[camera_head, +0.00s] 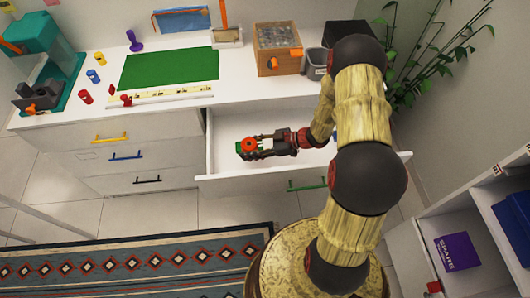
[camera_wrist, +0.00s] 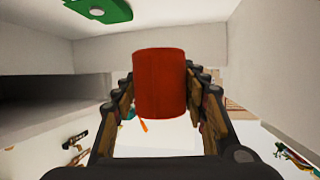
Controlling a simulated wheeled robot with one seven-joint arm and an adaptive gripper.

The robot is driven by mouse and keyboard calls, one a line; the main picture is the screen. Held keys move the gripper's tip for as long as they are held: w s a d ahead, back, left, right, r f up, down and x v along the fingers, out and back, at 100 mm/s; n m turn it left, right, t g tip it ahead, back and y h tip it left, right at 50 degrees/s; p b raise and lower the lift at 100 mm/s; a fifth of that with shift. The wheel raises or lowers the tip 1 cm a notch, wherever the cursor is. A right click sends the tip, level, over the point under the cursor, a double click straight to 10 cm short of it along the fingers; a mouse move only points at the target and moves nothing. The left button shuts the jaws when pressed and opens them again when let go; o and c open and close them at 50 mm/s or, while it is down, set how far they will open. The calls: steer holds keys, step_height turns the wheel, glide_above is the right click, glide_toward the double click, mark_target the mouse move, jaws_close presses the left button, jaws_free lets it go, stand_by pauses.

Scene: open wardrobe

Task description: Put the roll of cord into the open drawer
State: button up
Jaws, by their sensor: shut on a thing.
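The roll of cord (camera_head: 249,144) is orange-red and shows at the end of my gripper (camera_head: 258,148) in the head view. In the wrist view the red roll (camera_wrist: 160,85) stands between the two fingers of my gripper (camera_wrist: 161,100), which is shut on it. A short orange end hangs below the roll. The open drawer (camera_head: 217,178) is white with a green handle (camera_head: 307,185). In the head view my gripper and the roll appear over its left part. My arm covers the drawer's right part. The roll's exact height above the drawer floor is unclear.
A flat green piece (camera_wrist: 100,10) lies at the upper left of the wrist view. Several shut drawers with yellow, blue and black handles stand left. The countertop holds a green mat (camera_head: 170,68), a wooden box (camera_head: 277,62) and a grey cup (camera_head: 317,64). Small items show low in the wrist view.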

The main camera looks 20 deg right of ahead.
mark_target(250, 163)
step_height(250, 163, down, 8)
steer(key=b, duration=0.2)
steer(key=shift+b, duration=0.3)
steer(key=shift+f, duration=0.1)
steer(key=o, duration=1.1)
steer(key=shift+o, duration=0.2)
steer(key=shift+r, duration=0.2)
steer(key=p+v, duration=0.3)
steer(key=v, duration=0.9)
steer(key=shift+f+p, duration=0.1)
steer(key=shift+p, duration=0.3)
